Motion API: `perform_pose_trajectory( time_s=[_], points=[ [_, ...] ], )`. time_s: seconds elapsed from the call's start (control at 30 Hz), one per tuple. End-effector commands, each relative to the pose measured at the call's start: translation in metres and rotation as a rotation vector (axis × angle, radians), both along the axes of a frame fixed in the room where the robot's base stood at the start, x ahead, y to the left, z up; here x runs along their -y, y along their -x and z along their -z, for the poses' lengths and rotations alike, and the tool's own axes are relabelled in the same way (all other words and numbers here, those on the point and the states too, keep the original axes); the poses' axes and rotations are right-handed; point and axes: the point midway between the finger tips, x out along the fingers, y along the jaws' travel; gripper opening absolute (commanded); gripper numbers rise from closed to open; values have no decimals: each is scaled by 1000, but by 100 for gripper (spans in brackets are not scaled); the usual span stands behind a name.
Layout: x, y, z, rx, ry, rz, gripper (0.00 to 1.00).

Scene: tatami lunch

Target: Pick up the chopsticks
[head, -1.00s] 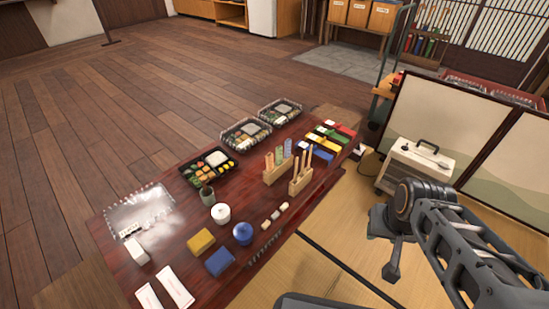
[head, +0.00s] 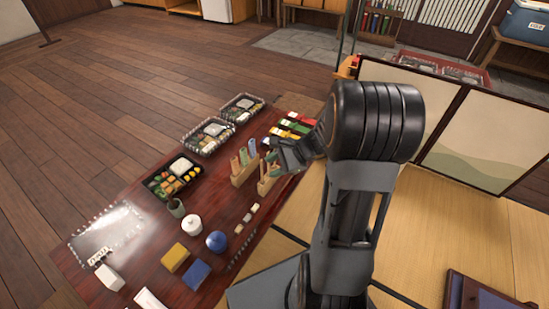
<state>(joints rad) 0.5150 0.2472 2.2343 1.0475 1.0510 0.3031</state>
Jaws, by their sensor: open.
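Thin wooden sticks (head: 264,171), which look like the chopsticks, stand upright in a small wooden holder (head: 266,187) on the dark red low table (head: 222,216). My gripper (head: 275,157) is open, just above and right of these sticks in the head view, and partly covers them. I cannot tell whether it touches them. A second wooden holder (head: 243,177) with colored upright pieces stands just to the left. White paper sleeves (head: 150,299) lie at the near left end of the table; their contents do not show.
A black bento box (head: 172,179), clear-lidded boxes (head: 208,136), a white pot (head: 191,225), a blue ball-shaped jar (head: 216,241), and yellow (head: 175,257) and blue (head: 196,274) blocks crowd the table. A folding screen (head: 490,125) stands at right. Tatami (head: 420,230) lies open.

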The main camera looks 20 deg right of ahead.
Motion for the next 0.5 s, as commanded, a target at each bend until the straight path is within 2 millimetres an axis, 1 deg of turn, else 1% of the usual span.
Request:
perform_pose_trajectory(
  time_s=[0.03,0.1,0.2,0.3,0.4,0.5],
  points=[
    [18,-10,3,-33,-89,129,43],
    [41,-23,10,-59,-201,288,43],
    [73,-35,20,-83,-330,479,43],
    [99,-41,28,-93,-424,618,43],
    [116,-45,36,-97,-484,706,43],
    [120,-52,44,-99,-514,751,43]
  ],
)
